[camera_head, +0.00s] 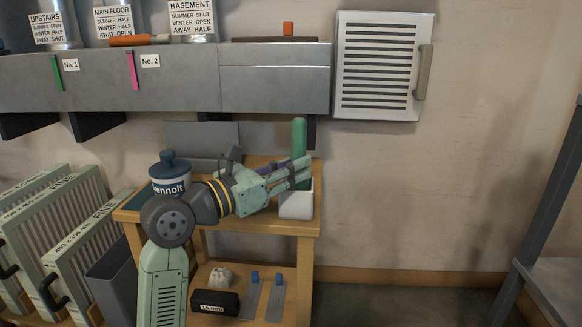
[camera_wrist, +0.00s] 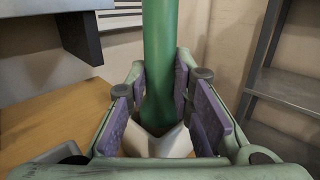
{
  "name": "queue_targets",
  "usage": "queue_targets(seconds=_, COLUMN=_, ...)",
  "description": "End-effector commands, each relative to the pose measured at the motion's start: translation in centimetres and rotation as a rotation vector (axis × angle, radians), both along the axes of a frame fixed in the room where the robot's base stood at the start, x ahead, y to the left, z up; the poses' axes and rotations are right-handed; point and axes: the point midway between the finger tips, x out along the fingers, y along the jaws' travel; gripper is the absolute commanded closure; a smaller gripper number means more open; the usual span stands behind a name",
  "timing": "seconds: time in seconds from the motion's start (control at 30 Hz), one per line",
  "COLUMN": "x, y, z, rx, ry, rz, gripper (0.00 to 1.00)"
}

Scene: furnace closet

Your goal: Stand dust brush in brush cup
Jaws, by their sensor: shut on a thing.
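The dust brush shows as an upright green handle (camera_head: 299,136) in the head view. It also shows in the wrist view (camera_wrist: 158,60), running down between the jaws. My gripper (camera_head: 301,173) is shut on the handle, with its purple pads (camera_wrist: 160,108) on either side. The white brush cup (camera_head: 296,205) stands on the wooden table's right end, directly below the gripper. The brush's lower end is hidden in the head view. In the wrist view pale surfaces show below the handle; I cannot tell whether they are cup or bristles, or how deep the brush sits.
The wooden table (camera_head: 262,221) also holds a blue-lidded jar (camera_head: 170,172) at left. Grey ductwork (camera_head: 270,88) with an orange item on top runs above and behind. A white louvred vent (camera_head: 380,65) is on the wall. Filters (camera_head: 85,245) lean at left. The lower shelf holds small items.

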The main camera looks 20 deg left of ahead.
Motion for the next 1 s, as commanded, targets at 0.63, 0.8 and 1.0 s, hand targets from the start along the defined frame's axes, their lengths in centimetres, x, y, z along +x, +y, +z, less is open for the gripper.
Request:
queue_targets(seconds=0.63, x=-0.1, y=0.5, z=-2.4, rx=-0.012, ry=0.003, rz=0.008, gripper=1.00)
queue_targets(seconds=0.8, x=-0.1, y=0.5, z=-2.3, rx=-0.012, ry=0.003, rz=0.008, gripper=1.00)
queue_targets(seconds=1.0, x=-0.1, y=0.5, z=-1.7, rx=-0.012, ry=0.003, rz=0.008, gripper=1.00)
